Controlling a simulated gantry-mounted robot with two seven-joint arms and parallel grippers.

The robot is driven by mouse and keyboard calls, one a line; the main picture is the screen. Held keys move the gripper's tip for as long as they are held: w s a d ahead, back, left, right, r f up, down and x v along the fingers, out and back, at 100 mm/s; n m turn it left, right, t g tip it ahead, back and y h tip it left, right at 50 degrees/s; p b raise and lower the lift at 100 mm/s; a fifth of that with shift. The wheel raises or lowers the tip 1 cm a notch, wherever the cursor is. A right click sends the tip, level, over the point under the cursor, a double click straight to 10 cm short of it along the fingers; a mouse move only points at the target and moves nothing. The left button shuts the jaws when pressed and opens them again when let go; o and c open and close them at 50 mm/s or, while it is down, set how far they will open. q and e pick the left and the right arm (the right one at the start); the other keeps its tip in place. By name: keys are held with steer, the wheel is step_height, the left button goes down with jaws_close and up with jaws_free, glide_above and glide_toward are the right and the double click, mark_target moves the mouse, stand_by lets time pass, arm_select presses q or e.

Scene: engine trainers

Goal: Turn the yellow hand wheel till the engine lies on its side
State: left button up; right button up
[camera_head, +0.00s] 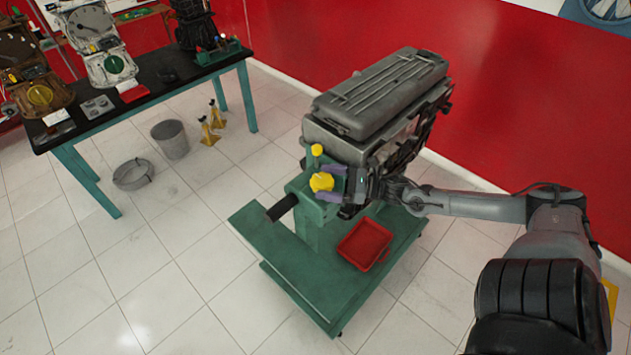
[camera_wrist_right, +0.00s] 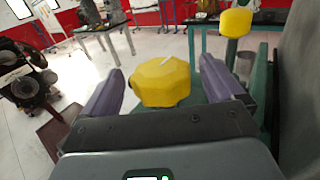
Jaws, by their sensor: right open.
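The yellow hand wheel (camera_head: 321,182) sits on the green engine stand (camera_head: 281,270). In the right wrist view the yellow wheel (camera_wrist_right: 160,81) lies between the two purple fingers of my right gripper (camera_wrist_right: 164,88), with a gap at each side. My right gripper (camera_head: 331,182) is open around the wheel in the head view. A smaller yellow knob (camera_head: 317,150) stands just behind the wheel, and it also shows in the right wrist view (camera_wrist_right: 236,22). The grey engine (camera_head: 375,100) is mounted on the stand, its long ribbed cover facing up. My left gripper is not in view.
A red tray (camera_head: 365,243) lies on the stand's base. A dark-topped bench (camera_head: 150,98) with several engine parts stands at the back left. A grey bucket (camera_head: 170,139), a round pan (camera_head: 133,174) and yellow jack stands (camera_head: 209,130) are on the floor. The front-left floor is clear.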

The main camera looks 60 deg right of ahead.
mark_target(316, 178)
steer(key=shift+x, duration=1.9)
steer(key=c, duration=1)
steer(key=shift+o, duration=0.2)
